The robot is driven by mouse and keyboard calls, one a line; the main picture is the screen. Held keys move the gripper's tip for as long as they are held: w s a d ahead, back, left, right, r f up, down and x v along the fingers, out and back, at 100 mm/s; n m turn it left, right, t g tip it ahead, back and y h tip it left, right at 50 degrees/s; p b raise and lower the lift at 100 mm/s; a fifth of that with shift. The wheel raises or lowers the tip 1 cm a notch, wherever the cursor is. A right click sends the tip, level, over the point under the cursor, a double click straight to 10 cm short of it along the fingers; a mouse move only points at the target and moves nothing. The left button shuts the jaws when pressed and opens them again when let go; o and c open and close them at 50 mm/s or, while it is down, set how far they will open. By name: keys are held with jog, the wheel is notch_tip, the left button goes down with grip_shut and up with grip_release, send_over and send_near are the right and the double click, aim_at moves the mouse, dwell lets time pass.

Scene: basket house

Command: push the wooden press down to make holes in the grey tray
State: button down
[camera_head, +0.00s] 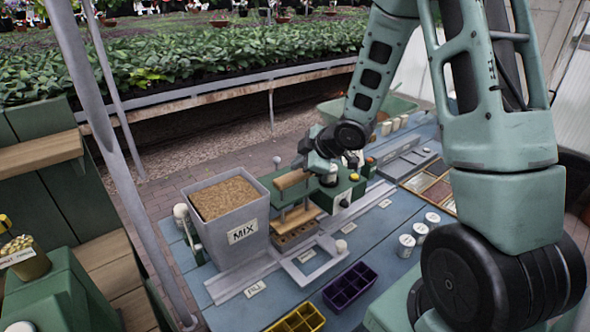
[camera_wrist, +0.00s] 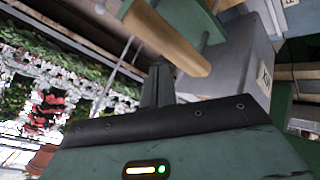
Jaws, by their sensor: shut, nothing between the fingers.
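The wooden press (camera_head: 301,216) stands right of the grey MIX box, with a light wooden bar handle (camera_head: 291,179) above its lower wooden plate. The handle also shows large in the wrist view (camera_wrist: 165,37). Below the plate is a brown-filled tray (camera_head: 295,237) with dark spots; the press partly hides it, and I cannot tell whether the spots are holes. My gripper (camera_head: 308,168) is beside the right end of the handle, its fingers small and partly hidden. In the wrist view my gripper (camera_wrist: 158,85) is shut and empty, pointing toward the handle; contact is unclear.
The MIX box (camera_head: 230,222), full of brown mix, stands close left of the press. A grey frame (camera_head: 308,262) lies in front on the blue table. Purple (camera_head: 350,288) and yellow (camera_head: 297,320) trays are nearer. White cups (camera_head: 407,245) stand at right.

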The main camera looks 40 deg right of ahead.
jog(key=shift+r, duration=0.1)
notch_tip(320, 180, up, 5)
jog(key=p, duration=0.4)
jog(key=shift+r+p, duration=0.1)
jog(key=shift+p, duration=0.25)
dwell(0.3)
dwell(0.5)
